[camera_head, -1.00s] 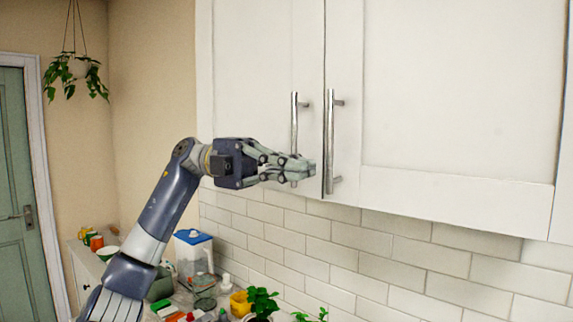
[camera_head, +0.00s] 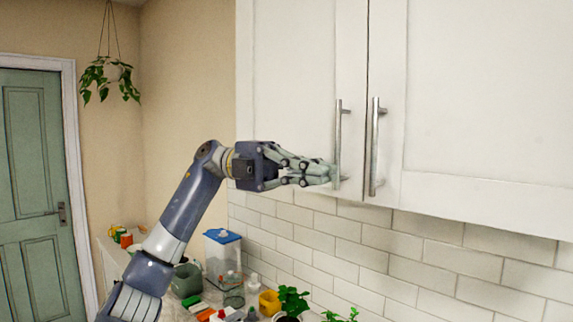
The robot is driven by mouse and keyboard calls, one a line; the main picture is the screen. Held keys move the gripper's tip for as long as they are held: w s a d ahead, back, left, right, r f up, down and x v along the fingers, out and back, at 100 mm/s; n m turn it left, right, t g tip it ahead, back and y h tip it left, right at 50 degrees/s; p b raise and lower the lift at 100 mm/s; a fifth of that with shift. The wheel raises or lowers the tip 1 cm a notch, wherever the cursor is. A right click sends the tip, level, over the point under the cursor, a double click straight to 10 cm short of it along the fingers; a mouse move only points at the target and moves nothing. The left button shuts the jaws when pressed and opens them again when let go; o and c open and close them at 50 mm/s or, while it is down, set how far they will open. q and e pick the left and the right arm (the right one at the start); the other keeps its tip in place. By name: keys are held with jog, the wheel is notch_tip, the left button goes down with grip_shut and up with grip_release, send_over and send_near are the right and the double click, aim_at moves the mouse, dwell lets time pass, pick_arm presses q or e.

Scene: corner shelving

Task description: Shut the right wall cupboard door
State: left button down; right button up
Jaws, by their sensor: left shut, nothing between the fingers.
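The right wall cupboard door (camera_head: 480,100) is white with a recessed panel and a vertical bar handle (camera_head: 376,148) near its left edge. It looks flush, or nearly so, with the left door (camera_head: 290,75), with a thin dark line between them. The left door has a similar handle (camera_head: 338,130). My left gripper (camera_head: 330,174) is shut and empty, its fingertips in front of the left door by the lower end of that handle. I cannot tell if they touch it. My right gripper does not show.
Below the cupboards is a tiled wall (camera_head: 420,255). The counter holds a blue-lidded container (camera_head: 222,255), a yellow pot (camera_head: 269,302), plants (camera_head: 292,302) and small items. A plant (camera_head: 108,75) hangs near the green door (camera_head: 35,180) at the left.

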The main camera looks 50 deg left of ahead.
pick_arm(q)
jog(key=w+a+p, duration=0.2)
jog(key=w+a, duration=0.3)
jog(key=a, duration=0.3)
jog(key=shift+a, duration=0.25)
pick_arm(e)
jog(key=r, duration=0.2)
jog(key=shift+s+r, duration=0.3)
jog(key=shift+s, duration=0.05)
pick_arm(q)
jog(key=shift+s+f, duration=0.1)
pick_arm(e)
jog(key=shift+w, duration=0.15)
